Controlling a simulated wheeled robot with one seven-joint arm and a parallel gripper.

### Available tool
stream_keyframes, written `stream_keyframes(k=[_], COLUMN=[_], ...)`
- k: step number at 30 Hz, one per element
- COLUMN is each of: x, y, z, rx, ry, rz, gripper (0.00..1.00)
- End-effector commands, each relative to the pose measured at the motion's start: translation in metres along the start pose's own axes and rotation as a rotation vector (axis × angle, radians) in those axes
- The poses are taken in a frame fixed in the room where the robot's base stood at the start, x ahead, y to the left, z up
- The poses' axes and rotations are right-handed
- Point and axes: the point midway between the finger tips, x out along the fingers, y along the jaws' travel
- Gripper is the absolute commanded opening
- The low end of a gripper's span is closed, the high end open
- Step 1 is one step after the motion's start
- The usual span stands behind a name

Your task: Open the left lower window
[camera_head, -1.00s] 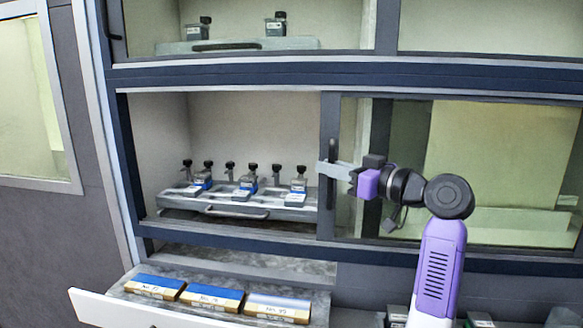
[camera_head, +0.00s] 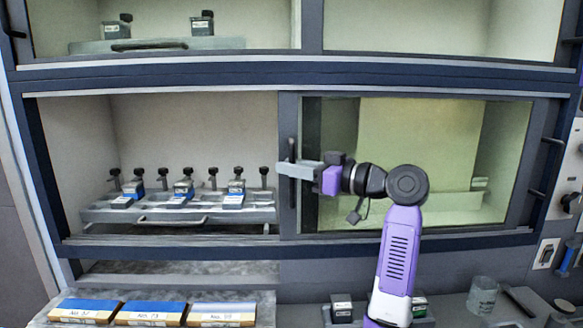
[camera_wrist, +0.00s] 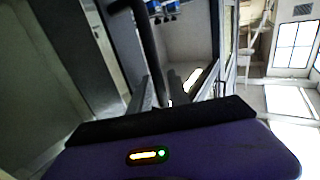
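The lower window's sliding sash (camera_head: 288,218), a dark frame with greenish glass, stands at the right, leaving the left lower bay open. Its dark upright handle (camera_head: 292,158) is on the left edge of the sash; it also shows as a dark bar in the wrist view (camera_wrist: 148,50). My gripper (camera_head: 283,168) is at the handle, pointing left across it. In the wrist view my fingers stand apart, with the handle between them, closer to the left finger. The contact is partly hidden by the gripper body.
In the open bay stands a grey tray (camera_head: 100,215) with several knobbed holders. A glass beaker (camera_head: 482,296) stands on the right counter. The upper bay holds another tray (camera_head: 80,48).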

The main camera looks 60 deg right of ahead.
Motion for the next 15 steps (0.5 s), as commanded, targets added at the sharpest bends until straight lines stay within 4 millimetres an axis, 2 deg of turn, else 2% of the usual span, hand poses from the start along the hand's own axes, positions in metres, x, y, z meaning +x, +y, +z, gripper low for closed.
stream_keyframes(k=[8, 15], x=[-0.005, -0.041], y=[0.001, 0.001], z=[0.0, 0.001], rx=[-0.001, -0.002], ry=[0.002, 0.002], rz=[0.002, 0.003], gripper=[0.22, 0.22])
